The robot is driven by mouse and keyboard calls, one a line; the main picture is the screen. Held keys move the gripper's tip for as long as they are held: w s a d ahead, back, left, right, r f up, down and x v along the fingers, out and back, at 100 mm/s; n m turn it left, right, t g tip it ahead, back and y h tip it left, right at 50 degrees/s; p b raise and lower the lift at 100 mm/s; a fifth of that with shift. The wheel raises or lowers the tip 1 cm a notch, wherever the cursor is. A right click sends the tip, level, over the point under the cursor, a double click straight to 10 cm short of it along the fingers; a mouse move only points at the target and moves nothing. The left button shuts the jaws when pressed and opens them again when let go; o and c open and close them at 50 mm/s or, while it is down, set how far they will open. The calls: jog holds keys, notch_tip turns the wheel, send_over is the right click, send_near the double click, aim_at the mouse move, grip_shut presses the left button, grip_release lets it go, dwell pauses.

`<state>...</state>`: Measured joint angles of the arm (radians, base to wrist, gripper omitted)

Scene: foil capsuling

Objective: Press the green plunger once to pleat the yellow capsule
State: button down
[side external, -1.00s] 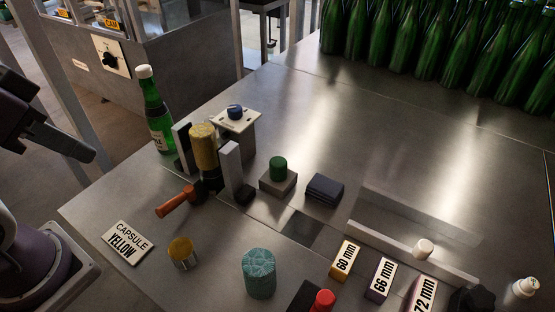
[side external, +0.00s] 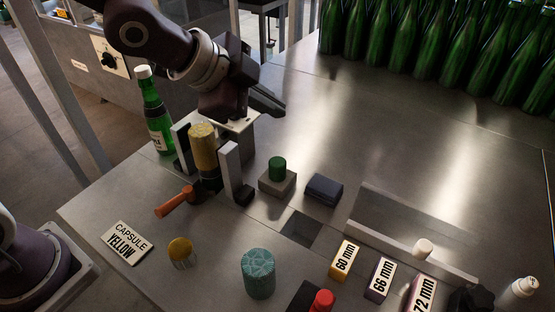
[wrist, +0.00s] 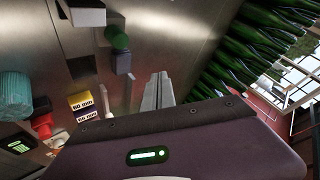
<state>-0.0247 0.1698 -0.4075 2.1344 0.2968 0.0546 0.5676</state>
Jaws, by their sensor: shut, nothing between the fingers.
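The green plunger (side external: 277,168) stands upright on a small grey block (side external: 276,184) in mid-table. It also shows in the wrist view (wrist: 117,38), upper left of my fingers. My gripper (side external: 277,106) is shut and empty, in the air behind and above the plunger, apart from it. Its fingers show in the wrist view (wrist: 159,90). A yellow capsule (side external: 203,146) covers the top of a dark bottle neck between two upright grey plates (side external: 230,171). A second yellow-topped piece (side external: 180,250) stands on the table near the card reading CAPSULE YELLOW (side external: 128,242).
A green bottle (side external: 157,120) stands behind the plates. An orange handle (side external: 174,201) sticks out in front. A teal cylinder (side external: 258,273), a red button (side external: 322,300) and size-marked blocks (side external: 345,260) stand in front.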

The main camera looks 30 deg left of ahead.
aim_at(278, 161)
jog(key=shift+d+f, duration=0.1)
jog(key=shift+f, duration=4.35)
jog(key=shift+f, duration=0.1)
jog(key=shift+f, duration=0.3)
jog(key=shift+f, duration=1.2)
jog(key=shift+r, duration=1.6)
jog(key=shift+r, duration=2.55)
